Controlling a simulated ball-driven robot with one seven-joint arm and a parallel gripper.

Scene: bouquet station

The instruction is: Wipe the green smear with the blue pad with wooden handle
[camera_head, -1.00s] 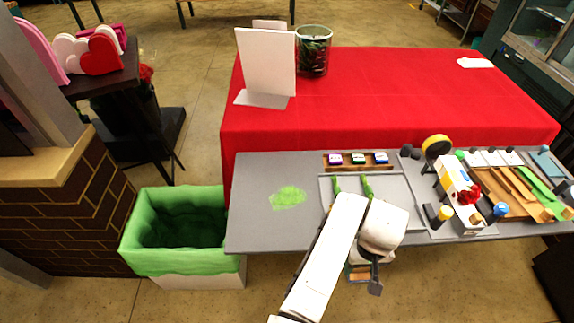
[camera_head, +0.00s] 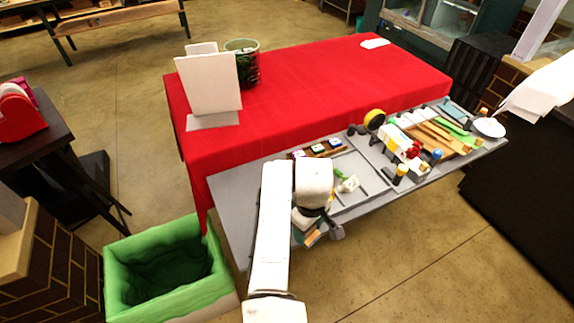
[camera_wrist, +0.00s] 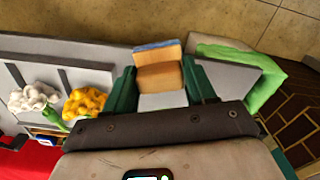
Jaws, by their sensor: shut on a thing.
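The blue pad with wooden handle (camera_wrist: 158,72) is between the two dark green fingers of my gripper (camera_wrist: 160,90) in the wrist view. Its wooden block faces the camera and a blue strip shows along its far edge. In the head view the pad (camera_head: 312,238) shows small below my gripper (camera_head: 320,222), at the front edge of the grey table (camera_head: 232,190). I cannot tell whether it touches the tabletop. The green smear is not visible in either current view; my arm covers part of the table's left end in the head view.
A green-lined bin (camera_head: 205,290) stands at the table's left end. A white flower (camera_head: 348,184) lies right of my gripper; a yellow flower (camera_wrist: 85,102) shows in the wrist view. Tools and boards (camera_head: 440,135) crowd the table's right side. A red-covered table (camera_head: 300,110) stands behind.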

